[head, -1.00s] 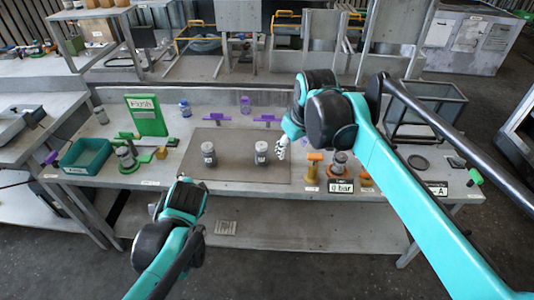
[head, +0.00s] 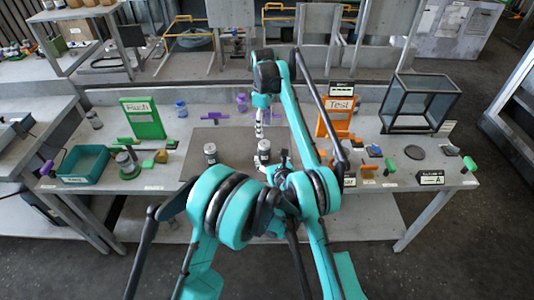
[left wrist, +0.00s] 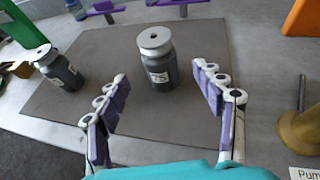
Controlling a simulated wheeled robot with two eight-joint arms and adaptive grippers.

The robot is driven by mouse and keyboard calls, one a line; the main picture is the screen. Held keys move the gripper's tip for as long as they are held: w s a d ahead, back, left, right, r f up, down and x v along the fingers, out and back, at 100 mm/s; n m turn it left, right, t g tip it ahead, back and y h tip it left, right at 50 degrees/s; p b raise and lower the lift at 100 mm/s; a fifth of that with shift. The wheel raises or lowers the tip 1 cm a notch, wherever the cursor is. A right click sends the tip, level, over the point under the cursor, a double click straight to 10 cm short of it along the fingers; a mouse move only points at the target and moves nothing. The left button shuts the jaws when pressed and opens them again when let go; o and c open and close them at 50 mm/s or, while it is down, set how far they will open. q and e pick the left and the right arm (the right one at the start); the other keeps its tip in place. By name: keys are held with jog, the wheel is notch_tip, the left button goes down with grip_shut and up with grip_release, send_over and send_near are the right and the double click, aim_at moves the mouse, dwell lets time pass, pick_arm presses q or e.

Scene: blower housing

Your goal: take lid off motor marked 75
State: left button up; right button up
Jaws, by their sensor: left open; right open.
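The motor marked 75 (left wrist: 161,75) is a grey upright jar-like cylinder on the dark mat, with a grey lid (left wrist: 154,40) on top. In the head view it is the right-hand motor (head: 264,147). A second, similar motor (left wrist: 62,72) stands to its left and also shows in the head view (head: 210,151). My left gripper (left wrist: 158,88) is open, with its purple-padded fingers spread in front of the marked motor and apart from it. My right gripper (head: 260,130) is open, pointing down just behind and above that motor. Its fingertips are small in the head view.
The dark mat (head: 235,138) is clear around the motors. A green sign stand (head: 143,118) and a green tray (head: 84,163) stand left. An orange "Test" stand (head: 338,119) and a glass-sided box (head: 418,102) stand right. Purple parts lie at the mat's back edge.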

aim_at(266, 154)
pick_arm(q)
jog(key=x, duration=0.7)
jog(key=shift+w+a+f, duration=0.1)
jog(key=shift+w, duration=0.25)
jog(key=c, duration=1.5)
jog(key=o, duration=1.5)
